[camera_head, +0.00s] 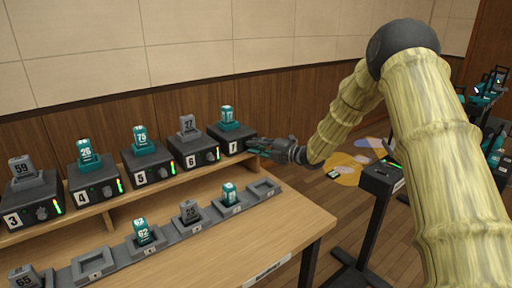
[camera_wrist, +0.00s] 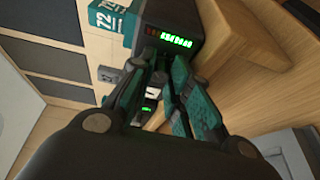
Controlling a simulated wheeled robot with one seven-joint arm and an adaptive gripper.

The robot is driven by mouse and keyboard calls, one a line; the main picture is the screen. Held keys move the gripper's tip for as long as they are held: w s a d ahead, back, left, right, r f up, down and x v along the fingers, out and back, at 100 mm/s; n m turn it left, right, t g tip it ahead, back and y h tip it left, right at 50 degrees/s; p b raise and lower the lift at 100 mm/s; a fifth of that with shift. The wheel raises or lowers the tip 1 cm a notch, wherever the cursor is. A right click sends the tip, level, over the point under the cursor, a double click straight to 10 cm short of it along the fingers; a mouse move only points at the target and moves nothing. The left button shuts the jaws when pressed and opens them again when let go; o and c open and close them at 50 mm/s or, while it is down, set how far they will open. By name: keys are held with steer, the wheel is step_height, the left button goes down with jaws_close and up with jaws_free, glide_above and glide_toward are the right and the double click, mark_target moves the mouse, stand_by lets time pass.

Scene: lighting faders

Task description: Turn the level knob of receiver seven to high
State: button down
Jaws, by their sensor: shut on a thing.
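Receiver seven (camera_head: 229,137) is a dark box with a "7" label at the right end of the raised shelf. A teal pack (camera_head: 228,117) stands in its top; in the wrist view the teal pack (camera_wrist: 108,20) reads 72. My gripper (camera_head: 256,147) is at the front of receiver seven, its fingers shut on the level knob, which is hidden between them. In the wrist view my gripper (camera_wrist: 163,75) reaches to the receiver's front face. The level light strip (camera_wrist: 175,40) beside the fingers shows bright green segments and dim red ones at one end.
Receiver six (camera_head: 193,150) stands close to the left, with several more receivers along the shelf (camera_head: 110,203). Charging cradles (camera_head: 263,188) with packs line the table below. A dark stand (camera_head: 378,182) is to the right. Open floor lies between the table and the stand.

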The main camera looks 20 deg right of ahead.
steer(key=shift+d+m+t+y, duration=0.1)
steer(key=shift+m+t+y, duration=0.3)
steer(key=shift+m, duration=1)
steer(key=c, duration=1.4)
jaws_free()
steer(key=shift+o, duration=0.4)
steer(key=shift+f+b, duration=0.1)
steer(key=shift+b, duration=0.2)
steer(key=v, duration=0.8)
